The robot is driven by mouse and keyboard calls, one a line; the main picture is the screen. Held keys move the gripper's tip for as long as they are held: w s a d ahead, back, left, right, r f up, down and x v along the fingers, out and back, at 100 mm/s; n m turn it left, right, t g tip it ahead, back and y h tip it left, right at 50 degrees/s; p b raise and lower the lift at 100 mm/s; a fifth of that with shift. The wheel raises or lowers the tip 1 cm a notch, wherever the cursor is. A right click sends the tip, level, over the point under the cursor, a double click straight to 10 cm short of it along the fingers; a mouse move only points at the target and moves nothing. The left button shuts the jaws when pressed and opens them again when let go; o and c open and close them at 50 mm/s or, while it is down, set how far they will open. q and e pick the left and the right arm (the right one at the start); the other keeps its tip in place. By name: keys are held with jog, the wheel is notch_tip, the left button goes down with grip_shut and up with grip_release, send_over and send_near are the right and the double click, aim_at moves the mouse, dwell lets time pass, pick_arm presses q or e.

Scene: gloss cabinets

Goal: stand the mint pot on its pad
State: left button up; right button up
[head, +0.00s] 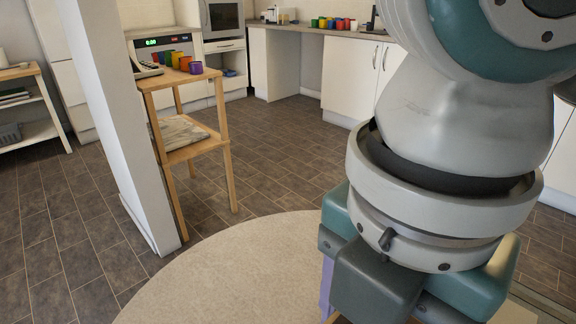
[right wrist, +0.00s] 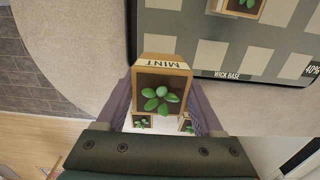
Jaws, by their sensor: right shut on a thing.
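The mint pot (right wrist: 163,72) is a square tan box with a MINT label and a green leafy plant. In the right wrist view my right gripper (right wrist: 164,97) is shut on it, with a purple finger on either side. The wick base (right wrist: 160,18) is a dark grey-green mat with pale square pads and lies beyond the pot. I cannot tell how high the pot is above it. The head view shows part of my right gripper at the bottom, with the pot hidden. My left gripper is in neither view.
Another potted plant (right wrist: 237,7) stands on the mat at the top. Two more small plants, one at left (right wrist: 142,122) and one at right (right wrist: 187,126), show between my fingers.

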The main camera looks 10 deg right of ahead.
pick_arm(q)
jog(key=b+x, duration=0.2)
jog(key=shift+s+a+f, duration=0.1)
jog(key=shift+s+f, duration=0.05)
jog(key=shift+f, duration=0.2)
pick_arm(e)
notch_tip(320, 180, down, 9)
jog(key=shift+w+r, duration=0.1)
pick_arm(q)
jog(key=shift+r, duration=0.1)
pick_arm(e)
jog(key=o, duration=1.4)
jog(key=shift+o, duration=0.2)
pick_arm(q)
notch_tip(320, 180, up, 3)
jog(key=p, duration=0.3)
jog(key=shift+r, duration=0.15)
pick_arm(e)
notch_tip(320, 180, up, 12)
jog(key=shift+r, duration=0.1)
